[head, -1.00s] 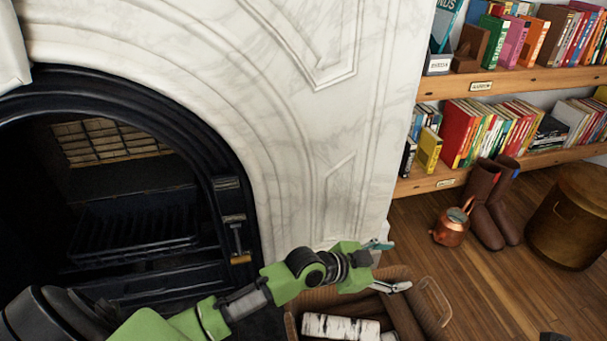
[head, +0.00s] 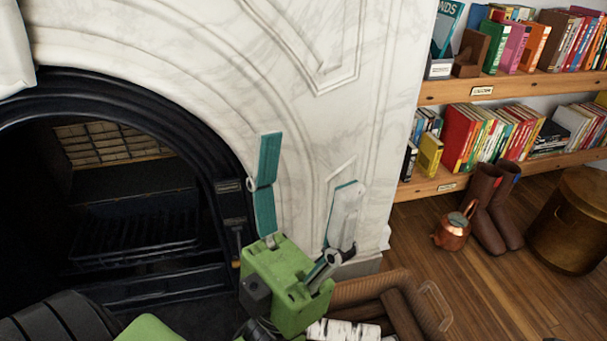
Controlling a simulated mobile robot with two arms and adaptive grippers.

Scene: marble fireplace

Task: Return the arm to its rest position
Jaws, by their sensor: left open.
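My left arm comes in from the lower left, with a green wrist block. My left gripper (head: 305,188) points up in front of the marble surround, its two teal-and-grey fingers spread wide with nothing between them. Its wrist hides part of the basket and the lower right corner of the fireplace opening. I do not see my right gripper.
The black fireplace (head: 130,200) is on the left, inside a white marble surround (head: 390,120). A wicker basket (head: 375,287) with logs (head: 345,330) stands below the gripper. A copper kettle (head: 452,232), brown boots (head: 490,210), a round brass bin (head: 572,225) and bookshelves (head: 515,85) are right.

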